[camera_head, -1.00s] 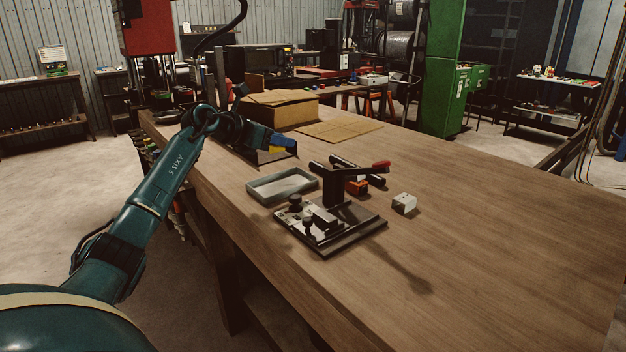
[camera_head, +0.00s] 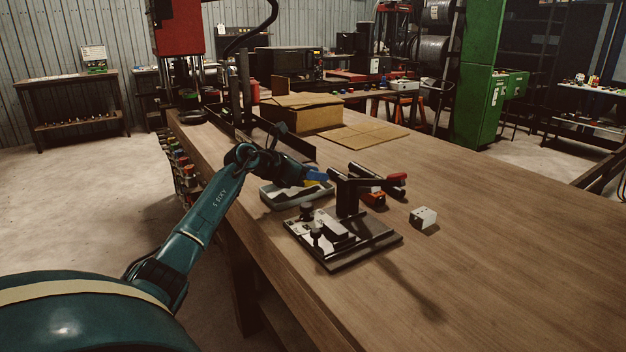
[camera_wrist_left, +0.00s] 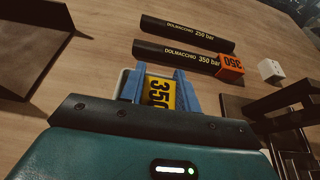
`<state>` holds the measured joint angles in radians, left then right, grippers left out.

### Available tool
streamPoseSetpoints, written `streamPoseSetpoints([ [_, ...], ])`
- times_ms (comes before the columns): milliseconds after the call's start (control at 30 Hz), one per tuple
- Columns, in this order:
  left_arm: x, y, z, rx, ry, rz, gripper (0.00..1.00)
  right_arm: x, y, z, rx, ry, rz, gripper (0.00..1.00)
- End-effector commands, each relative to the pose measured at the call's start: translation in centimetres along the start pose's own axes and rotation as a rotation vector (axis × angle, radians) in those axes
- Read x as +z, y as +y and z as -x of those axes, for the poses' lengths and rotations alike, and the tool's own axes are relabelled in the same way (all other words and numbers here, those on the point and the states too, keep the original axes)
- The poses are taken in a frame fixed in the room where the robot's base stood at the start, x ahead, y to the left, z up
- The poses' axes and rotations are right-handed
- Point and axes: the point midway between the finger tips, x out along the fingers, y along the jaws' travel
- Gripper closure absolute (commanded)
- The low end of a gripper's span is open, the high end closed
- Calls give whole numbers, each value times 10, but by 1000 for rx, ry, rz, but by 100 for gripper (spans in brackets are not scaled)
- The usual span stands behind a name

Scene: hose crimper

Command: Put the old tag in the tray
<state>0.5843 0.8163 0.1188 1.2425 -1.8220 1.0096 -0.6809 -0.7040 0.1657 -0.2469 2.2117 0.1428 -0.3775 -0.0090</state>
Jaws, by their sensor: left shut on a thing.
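My left gripper (camera_head: 318,175) is above the grey tray (camera_head: 271,204) in the head view, its arm hiding part of the tray. In the left wrist view, its blue fingers (camera_wrist_left: 162,90) are shut on a yellow tag (camera_wrist_left: 160,94) marked 350. The tag looks clear of the tabletop; its height over the tray cannot be told. An orange tag (camera_wrist_left: 230,65) marked 350 sits at the end of the nearer black hose (camera_wrist_left: 180,55); it also shows in the head view (camera_head: 374,198). My right gripper is not in view.
A crimping fixture (camera_head: 345,240) with a black upright and red-tipped lever (camera_head: 397,177) stands just right of the tray. A white block (camera_head: 423,217) sits further right. A cardboard box (camera_head: 305,115) is behind. The table's right side is clear.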

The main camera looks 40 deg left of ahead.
Motion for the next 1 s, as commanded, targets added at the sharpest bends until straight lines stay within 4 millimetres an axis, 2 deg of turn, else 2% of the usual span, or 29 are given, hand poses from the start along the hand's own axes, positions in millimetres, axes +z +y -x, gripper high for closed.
streamPoseSetpoints([
  [100,-14,0,-6,-1,0,3,89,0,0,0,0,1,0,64],
  [433,-18,0,-7,0,1,0,89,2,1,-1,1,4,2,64],
  [467,-18,0,-7,0,1,0,67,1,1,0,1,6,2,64],
  [700,-17,0,-7,0,0,0,48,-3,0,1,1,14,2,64],
  [1000,-14,0,-6,0,-1,1,46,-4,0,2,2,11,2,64],
])
